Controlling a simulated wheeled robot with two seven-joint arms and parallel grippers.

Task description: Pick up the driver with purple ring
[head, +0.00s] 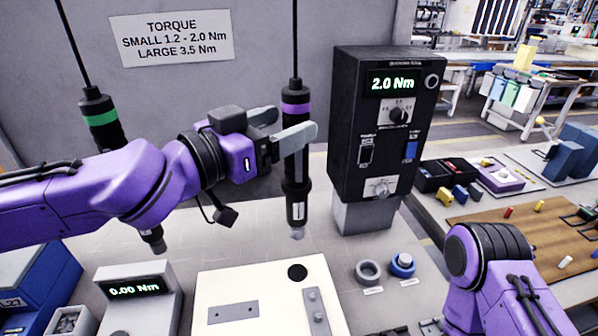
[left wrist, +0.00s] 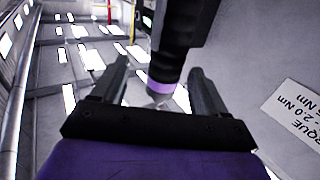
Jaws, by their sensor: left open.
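The driver with the purple ring (head: 296,178) is black and hangs upright on a cable in front of the grey wall. My left gripper (head: 284,127) is open at its upper body, just below the ring, with the near finger crossing in front of it. In the left wrist view the driver (left wrist: 184,42) shows between the two open fingers of my left gripper (left wrist: 160,85), its purple ring near them. I cannot tell whether a finger touches it. A driver with a green ring (head: 100,118) hangs at the left, partly hidden by my left arm. My right gripper is out of view.
A black torque box (head: 345,150) reading 2.0 Nm stands right of the driver. Below are a pale fixture plate (head: 255,285), a 0.00 Nm display unit (head: 140,300), a grey ring (head: 368,272) and a blue ring (head: 402,265). My right arm fills the lower right.

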